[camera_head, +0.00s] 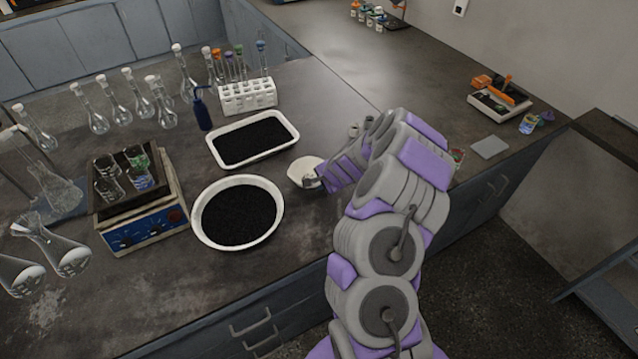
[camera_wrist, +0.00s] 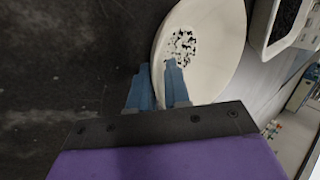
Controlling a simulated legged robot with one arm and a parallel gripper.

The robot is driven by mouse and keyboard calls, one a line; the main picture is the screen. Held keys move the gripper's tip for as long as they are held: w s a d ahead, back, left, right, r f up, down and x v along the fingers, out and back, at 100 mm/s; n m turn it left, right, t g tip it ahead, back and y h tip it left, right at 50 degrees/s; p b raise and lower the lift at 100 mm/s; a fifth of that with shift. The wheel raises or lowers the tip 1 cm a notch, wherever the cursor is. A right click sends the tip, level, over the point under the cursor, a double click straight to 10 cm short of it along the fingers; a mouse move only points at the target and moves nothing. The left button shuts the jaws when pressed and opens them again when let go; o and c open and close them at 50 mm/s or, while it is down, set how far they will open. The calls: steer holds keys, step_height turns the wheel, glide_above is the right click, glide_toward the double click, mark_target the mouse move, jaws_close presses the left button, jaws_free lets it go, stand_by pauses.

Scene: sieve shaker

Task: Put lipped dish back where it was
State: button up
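The lipped dish (camera_head: 304,168) is a small whitish shallow dish right of the black-filled containers in the head view. My gripper (camera_head: 318,183) is at the dish's right side. In the wrist view my gripper's blue fingers (camera_wrist: 159,72) stand on either side of the dish's wall, one inside and one outside, and look closed on it. Whether the dish touches the bench is not clear.
A round white pan (camera_head: 279,222) and a white rectangular tray (camera_head: 219,163), both with black grains, are close on the left. Behind are a test tube rack (camera_head: 248,98) and blue bottle (camera_head: 202,113). A shaker (camera_head: 148,235) with beakers stands farther left.

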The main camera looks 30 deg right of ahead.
steer(key=shift+a+r, duration=0.2)
steer(key=shift+a, duration=1.2)
steer(key=shift+a+r, duration=0.15)
steer(key=shift+a, duration=0.1)
steer(key=shift+s+d+r, duration=0.1)
steer(key=shift+s+r, duration=0.1)
steer(key=shift+r, duration=0.15)
steer(key=s+d+r+p, duration=0.1)
steer(key=s+d+r, duration=0.1)
steer(key=r, duration=0.1)
steer(key=s+d+r+p, duration=0.1)
steer(key=r, duration=0.1)
steer(key=shift+s+d+p, duration=0.2)
steer(key=shift+s+p, duration=0.05)
steer(key=shift+p, duration=0.1)
steer(key=s+a+r+n+g+y+p, duration=0.1)
steer(key=s+a+r+n+g, duration=0.1)
steer(key=s+a+r+n, duration=0.55)
steer(key=s+a+r+n+g+y, duration=0.25)
steer(key=s+a+r, duration=0.8)
steer(key=a, duration=0.55)
steer(key=s+d+r+n+g+h, duration=0.1)
steer(key=s+r+n+g+h, duration=0.1)
steer(key=s, duration=0.9)
steer(key=s+d+r+n+g+h, duration=0.2)
steer(key=s+r+n, duration=0.2)
steer(key=s, duration=0.7)
steer(key=shift+s+r+h, duration=0.35)
steer(key=shift+r, duration=0.05)
